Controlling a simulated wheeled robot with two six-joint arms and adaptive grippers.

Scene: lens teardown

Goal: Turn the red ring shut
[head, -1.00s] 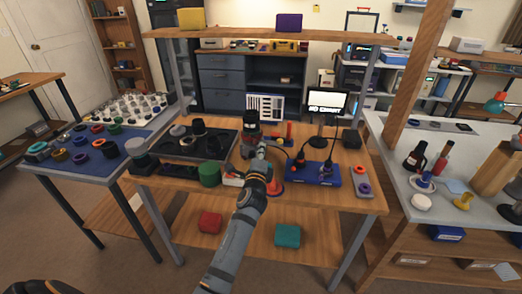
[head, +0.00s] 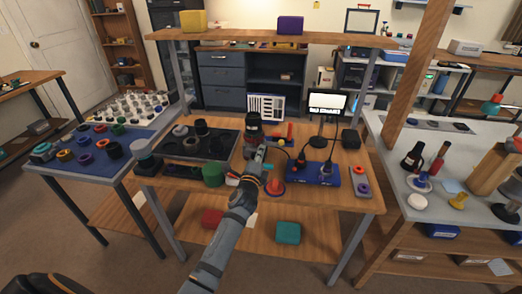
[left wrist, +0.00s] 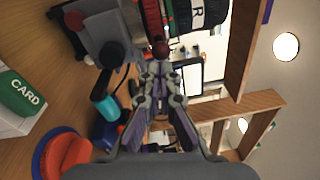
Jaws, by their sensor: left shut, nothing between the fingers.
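The lens stands upright in the head view (head: 253,127), dark, at the middle of the wooden bench. In the left wrist view its red ring (left wrist: 152,18) shows at the top edge, beside a black barrel with a white band (left wrist: 197,14) marked "R". A small dark-red knob (left wrist: 161,48) sticks out by the red ring. My left gripper (left wrist: 160,68) is shut and empty, its fingertips close to the knob; I cannot tell if they touch. It also shows in the head view (head: 258,155), just in front of the lens. My right gripper is not in view.
A grey clamp-like fixture (left wrist: 105,30) stands beside the lens in the wrist view. A red-orange dome (head: 275,187) and a blue tray (head: 315,176) with cables lie to the right. A green cylinder (head: 212,174) and a dark tray (head: 180,154) are to the left.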

